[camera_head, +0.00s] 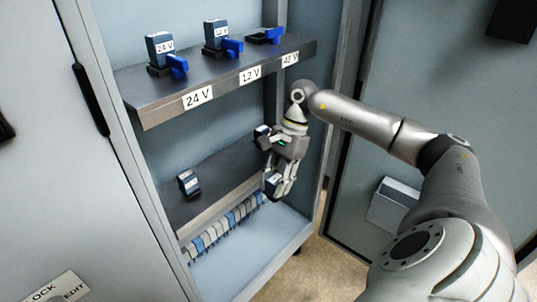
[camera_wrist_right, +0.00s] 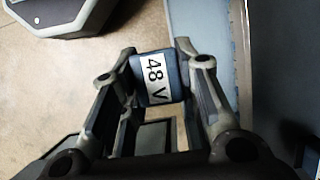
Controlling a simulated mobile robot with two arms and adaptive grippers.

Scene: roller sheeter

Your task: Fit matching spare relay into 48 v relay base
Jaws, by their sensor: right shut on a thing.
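My right gripper (camera_head: 281,182) hangs in front of the lower shelf, inside the open cabinet. It is shut on a dark blue relay (camera_head: 271,184). In the right wrist view the relay (camera_wrist_right: 155,92) sits between the two fingertips of my right gripper (camera_wrist_right: 157,74), and its white label reads 48 V. The 48 V relay base (camera_head: 264,37) is at the right end of the upper shelf, above the 48 V label (camera_head: 290,59). It has a blue lever and shows no relay on it. My left gripper is not in view.
The upper shelf (camera_head: 150,115) also carries a 24 V relay (camera_head: 160,46) and a 12 V relay (camera_head: 215,33) on bases with blue levers. Spare relays stand on the lower shelf, one at left (camera_head: 188,183) and one partly hidden (camera_head: 262,132) behind my gripper.

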